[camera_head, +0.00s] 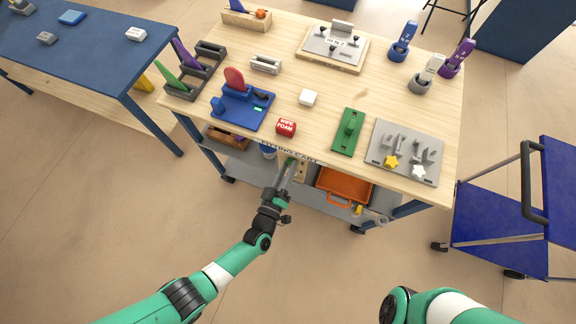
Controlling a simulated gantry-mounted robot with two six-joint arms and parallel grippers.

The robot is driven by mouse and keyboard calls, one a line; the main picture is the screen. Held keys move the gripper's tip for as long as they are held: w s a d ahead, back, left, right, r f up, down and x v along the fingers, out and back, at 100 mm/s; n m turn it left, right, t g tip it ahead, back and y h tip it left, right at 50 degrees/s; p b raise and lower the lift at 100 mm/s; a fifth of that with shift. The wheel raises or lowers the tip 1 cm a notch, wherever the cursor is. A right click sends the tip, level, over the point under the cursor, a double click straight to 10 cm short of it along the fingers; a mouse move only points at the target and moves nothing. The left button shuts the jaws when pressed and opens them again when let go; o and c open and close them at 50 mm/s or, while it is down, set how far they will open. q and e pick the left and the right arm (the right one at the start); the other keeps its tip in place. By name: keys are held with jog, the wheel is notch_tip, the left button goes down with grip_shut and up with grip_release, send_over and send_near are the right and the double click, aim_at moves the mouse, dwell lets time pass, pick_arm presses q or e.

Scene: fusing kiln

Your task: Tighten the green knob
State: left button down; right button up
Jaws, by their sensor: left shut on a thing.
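The green knob (291,160) shows as a small green patch at the front edge of the wooden-topped cart, just below its lettered edge. My left gripper (288,168) reaches up to it from below and is shut on it. The fingers hide most of the knob, so its turn and how tightly it sits cannot be told. My right arm shows only in part at the lower right, and its gripper is out of view.
The cart top (320,90) holds a blue fixture (240,108), a red block (286,127), a green plate (348,132) and a grey plate (405,150). Below are an orange bin (343,185) and a grey shelf (240,157). A blue trolley (500,225) stands right.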

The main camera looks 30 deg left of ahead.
pick_arm(q)
jog(key=shift+r+m, duration=0.15)
jog(key=shift+m, duration=0.95)
jog(key=c, duration=0.5)
grip_release()
jog(key=s+p, duration=0.1)
jog(key=s, duration=0.3)
jog(key=s+p, duration=0.1)
jog(key=s, duration=0.2)
jog(key=s+d+p, duration=0.1)
jog(key=s+p, duration=0.1)
jog(key=s, duration=0.2)
jog(key=shift+s, duration=0.3)
